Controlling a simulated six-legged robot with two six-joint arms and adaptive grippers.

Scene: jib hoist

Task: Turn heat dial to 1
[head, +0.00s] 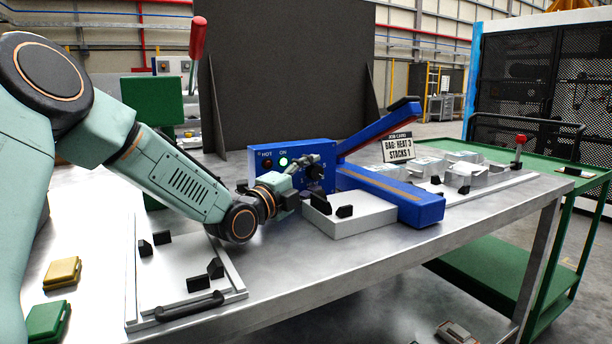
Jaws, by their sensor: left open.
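The blue heat sealer (403,206) stands on the metal table, with its long lever arm (380,125) raised. Its front panel has a red lamp marked HOT, a lit green lamp (283,162) marked ON, and the black heat dial (316,173) at the right. My left gripper (308,164) is open, right in front of the dial, with its fingertips close to it. The gripper partly covers the dial, so I cannot tell whether they touch. The dial's pointer setting is too small to read. My right gripper is not in view.
A job card (398,148) reads "BAG: HEAT 3, STACKS 1". A light grey block (350,214) sits before the sealer. A white tray (170,275) with black blocks lies at left, beside yellow (62,273) and green (48,321) boxes. A green cart (540,165) stands right.

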